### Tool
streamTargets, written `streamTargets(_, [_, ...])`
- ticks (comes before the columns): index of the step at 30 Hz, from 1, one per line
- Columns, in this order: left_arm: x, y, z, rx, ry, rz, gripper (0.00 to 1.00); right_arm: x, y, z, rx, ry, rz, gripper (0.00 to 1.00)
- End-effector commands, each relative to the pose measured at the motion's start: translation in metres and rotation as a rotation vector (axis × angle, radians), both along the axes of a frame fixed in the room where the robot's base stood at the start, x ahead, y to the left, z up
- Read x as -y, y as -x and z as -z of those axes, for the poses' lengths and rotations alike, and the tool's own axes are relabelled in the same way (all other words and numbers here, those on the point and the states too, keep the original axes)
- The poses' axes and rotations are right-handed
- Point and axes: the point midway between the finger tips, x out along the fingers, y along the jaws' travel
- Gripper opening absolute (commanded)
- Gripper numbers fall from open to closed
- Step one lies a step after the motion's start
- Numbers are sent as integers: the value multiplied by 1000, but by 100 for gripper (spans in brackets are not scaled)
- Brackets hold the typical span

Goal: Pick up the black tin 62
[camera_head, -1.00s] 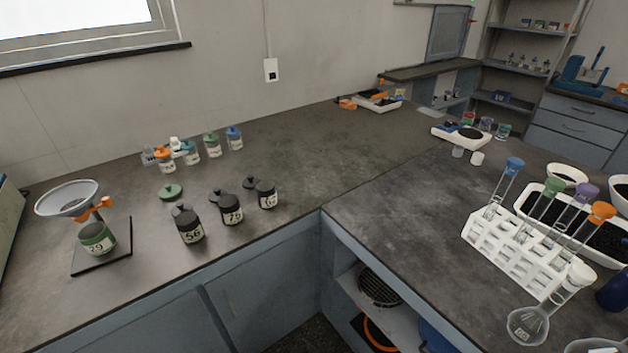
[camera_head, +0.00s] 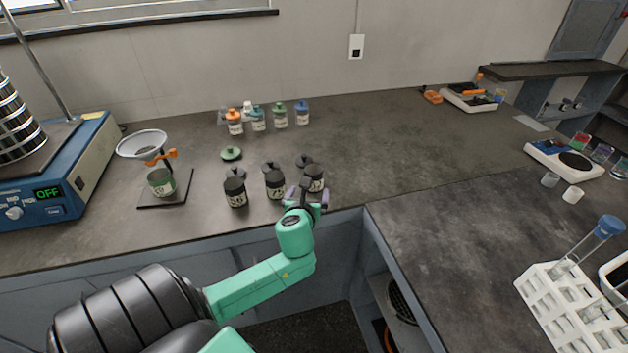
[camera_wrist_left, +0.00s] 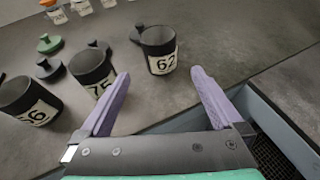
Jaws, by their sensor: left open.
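The black tin 62 (camera_head: 316,181) stands upright on the dark bench, rightmost in a row of black tins. In the left wrist view the tin (camera_wrist_left: 160,58) shows its white label "62", with a dark lid or knob (camera_wrist_left: 137,33) at its upper left. My left gripper (camera_head: 307,194) is open at the bench's front edge, just in front of the tin and partly covering it. In the left wrist view its purple fingers (camera_wrist_left: 160,76) point towards the tin, which lies ahead between the fingertips, not gripped. My right gripper is not in view.
A funnel (camera_head: 141,143) stands further left. The bench right of tin 62 is clear.

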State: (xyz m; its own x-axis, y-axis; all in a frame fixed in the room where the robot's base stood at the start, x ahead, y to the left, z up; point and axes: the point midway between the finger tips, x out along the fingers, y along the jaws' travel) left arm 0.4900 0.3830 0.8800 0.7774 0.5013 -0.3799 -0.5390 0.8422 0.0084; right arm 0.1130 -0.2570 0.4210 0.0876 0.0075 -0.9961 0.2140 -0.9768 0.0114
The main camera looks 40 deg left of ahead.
Motion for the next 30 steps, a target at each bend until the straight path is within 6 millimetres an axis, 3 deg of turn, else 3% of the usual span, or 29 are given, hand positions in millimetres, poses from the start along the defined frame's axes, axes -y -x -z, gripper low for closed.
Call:
streamTargets(6, [-29, -44, 22, 2, 5, -5, 100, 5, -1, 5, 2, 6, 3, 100])
streamTargets(18, [-60, -93, 44, 2, 8, -4, 100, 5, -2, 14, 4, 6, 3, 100])
streamTargets(26, [-63, -99, 46, 0, 8, -2, 100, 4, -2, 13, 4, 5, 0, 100])
streamTargets(27, [-63, -99, 46, 0, 8, -2, 92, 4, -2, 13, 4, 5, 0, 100])
streamTargets(30, [-63, -99, 46, 0, 8, -2, 54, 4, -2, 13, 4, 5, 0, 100])
